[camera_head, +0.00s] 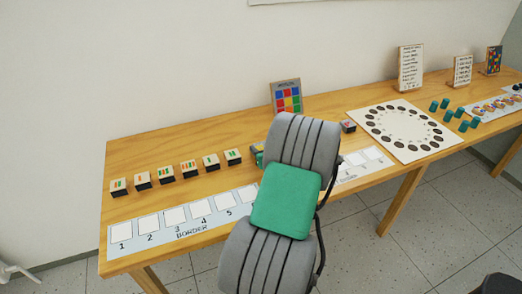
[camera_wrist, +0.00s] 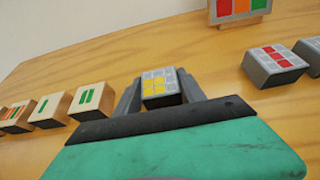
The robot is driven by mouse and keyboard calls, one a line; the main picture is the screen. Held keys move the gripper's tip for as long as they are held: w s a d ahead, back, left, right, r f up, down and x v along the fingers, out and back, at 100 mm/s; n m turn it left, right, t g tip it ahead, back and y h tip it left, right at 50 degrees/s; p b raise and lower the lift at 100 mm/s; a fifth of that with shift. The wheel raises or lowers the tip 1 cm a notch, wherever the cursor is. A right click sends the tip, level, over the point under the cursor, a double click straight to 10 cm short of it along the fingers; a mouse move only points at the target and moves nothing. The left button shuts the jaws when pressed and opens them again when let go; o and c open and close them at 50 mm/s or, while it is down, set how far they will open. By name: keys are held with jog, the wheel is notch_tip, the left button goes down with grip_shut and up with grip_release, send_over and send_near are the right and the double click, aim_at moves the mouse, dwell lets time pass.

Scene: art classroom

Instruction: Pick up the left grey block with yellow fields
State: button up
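The grey block with yellow fields (camera_wrist: 160,87) is in the middle of the wrist view, on the table side beyond my green hand. Its top is a light grid with several yellow squares. My gripper (camera_wrist: 163,90) has its two dark grey fingers on the left and right of this block, close to its sides. I cannot tell whether the fingers touch it or whether it is lifted. In the head view my arm hides the block and most of the gripper.
A grey block with red fields (camera_wrist: 273,66) stands to the right, with another grey block (camera_wrist: 313,50) beyond it. Wooden blocks with stripes (camera_head: 188,169) stand in a row to the left. A colour-grid board (camera_head: 286,96) stands behind. A numbered border strip (camera_head: 180,238) lies in front.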

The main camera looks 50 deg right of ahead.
jog(key=c, duration=0.8)
jog(key=shift+r, duration=0.15)
